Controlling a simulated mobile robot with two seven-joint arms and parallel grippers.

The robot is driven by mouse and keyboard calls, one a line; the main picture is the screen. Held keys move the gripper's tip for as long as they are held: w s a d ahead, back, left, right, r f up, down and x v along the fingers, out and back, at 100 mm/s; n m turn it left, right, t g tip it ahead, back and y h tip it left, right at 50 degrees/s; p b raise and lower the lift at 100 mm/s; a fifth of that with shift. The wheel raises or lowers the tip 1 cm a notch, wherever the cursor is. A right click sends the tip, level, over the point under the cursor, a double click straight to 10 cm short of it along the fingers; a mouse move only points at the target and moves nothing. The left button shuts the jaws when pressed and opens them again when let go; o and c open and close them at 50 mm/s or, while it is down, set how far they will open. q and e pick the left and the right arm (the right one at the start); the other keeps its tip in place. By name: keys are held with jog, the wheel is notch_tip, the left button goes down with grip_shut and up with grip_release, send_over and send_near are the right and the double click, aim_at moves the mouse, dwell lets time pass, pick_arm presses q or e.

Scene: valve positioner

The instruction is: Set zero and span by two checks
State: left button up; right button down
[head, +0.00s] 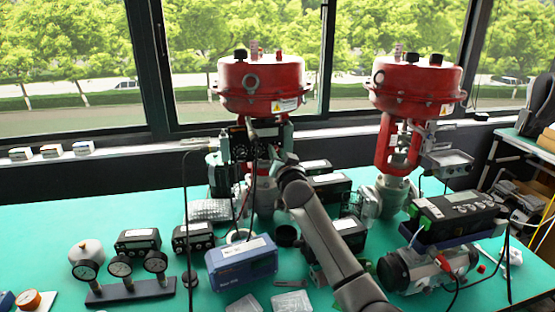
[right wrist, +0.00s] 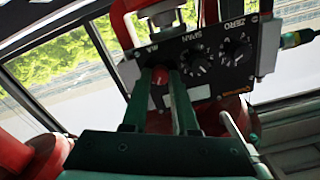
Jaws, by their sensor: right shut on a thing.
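The positioner panel (right wrist: 205,60) fills the upper middle of the right wrist view, upside down. It is marked mA, SPAN and ZERO. The ZERO knob (right wrist: 239,52) and the SPAN knob (right wrist: 196,64) are black, with white marks around them. My right gripper (right wrist: 159,80) has its fingers on either side of a red plug (right wrist: 160,78) by the mA mark. In the head view my right arm reaches to the left valve, below its red actuator (head: 262,85); there the right gripper (head: 250,150) hides most of the positioner. My left gripper is not in view.
A second valve with a red actuator (head: 417,85) stands to the right. A blue instrument (head: 240,262), several dark boxes and a gauge stand (head: 130,290) are on the green table (head: 150,205). Black cables hang near the left valve.

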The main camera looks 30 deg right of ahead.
jog(key=shift+f+m, duration=0.1)
jog(key=shift+m, duration=1.2)
jog(key=c, duration=0.7)
grip_release()
jog(key=shift+s, duration=0.1)
jog(key=v, duration=1.2)
jog(key=shift+s+b, duration=0.2)
jog(key=shift+b, duration=0.1)
